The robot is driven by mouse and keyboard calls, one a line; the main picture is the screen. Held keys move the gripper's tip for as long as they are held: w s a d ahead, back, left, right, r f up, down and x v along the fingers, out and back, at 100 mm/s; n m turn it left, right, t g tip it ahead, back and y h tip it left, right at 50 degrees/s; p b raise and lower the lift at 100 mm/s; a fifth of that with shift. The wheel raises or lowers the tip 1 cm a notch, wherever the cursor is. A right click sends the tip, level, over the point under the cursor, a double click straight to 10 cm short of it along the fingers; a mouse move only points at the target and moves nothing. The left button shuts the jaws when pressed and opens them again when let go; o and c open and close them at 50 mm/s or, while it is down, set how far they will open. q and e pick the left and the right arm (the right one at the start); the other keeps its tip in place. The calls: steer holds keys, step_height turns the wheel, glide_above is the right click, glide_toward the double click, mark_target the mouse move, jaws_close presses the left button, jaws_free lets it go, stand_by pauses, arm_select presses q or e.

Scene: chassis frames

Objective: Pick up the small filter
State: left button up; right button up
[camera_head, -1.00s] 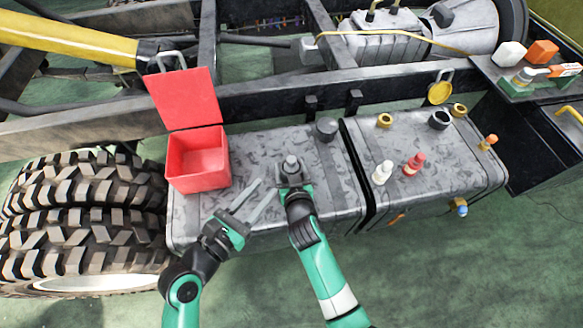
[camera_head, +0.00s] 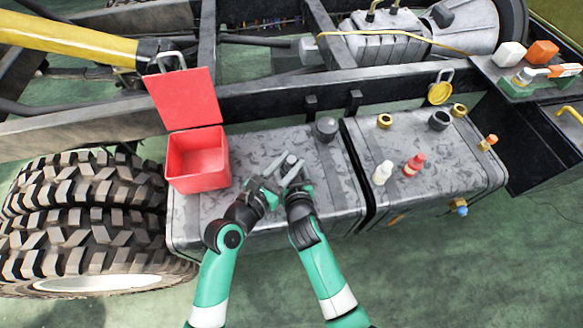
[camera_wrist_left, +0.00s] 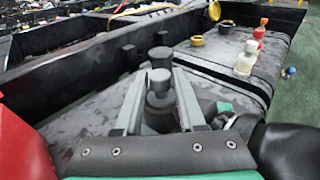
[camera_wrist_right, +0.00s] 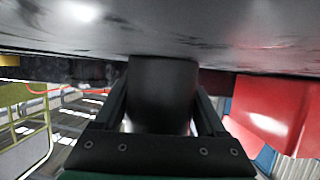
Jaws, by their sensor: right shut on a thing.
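The small filter, a dark grey cylinder with a narrower top (camera_head: 290,160), is above the left grey tank. My right gripper (camera_head: 295,182) is shut on it; in the right wrist view its dark body (camera_wrist_right: 162,92) fills the space between the fingers. My left gripper (camera_head: 270,178) comes in from the left with its fingers open, one on each side of the filter. In the left wrist view the filter (camera_wrist_left: 160,92) shows between the two fingers (camera_wrist_left: 160,88). Whether the left fingers touch it is unclear.
A red open box (camera_head: 197,160) with raised lid stands on the tank's left end. A dark cap (camera_head: 326,128) sits just behind the grippers. The right tank holds a white bottle (camera_head: 382,172), a red bottle (camera_head: 414,164) and caps. A chassis rail (camera_head: 270,102) runs behind.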

arm_select(q)
steer(key=shift+w+d, duration=0.35)
steer(key=shift+w, duration=0.1)
jaws_close()
step_height(320, 180, up, 10)
steer(key=shift+f, duration=0.1)
arm_select(e)
steer(key=o, duration=1.5)
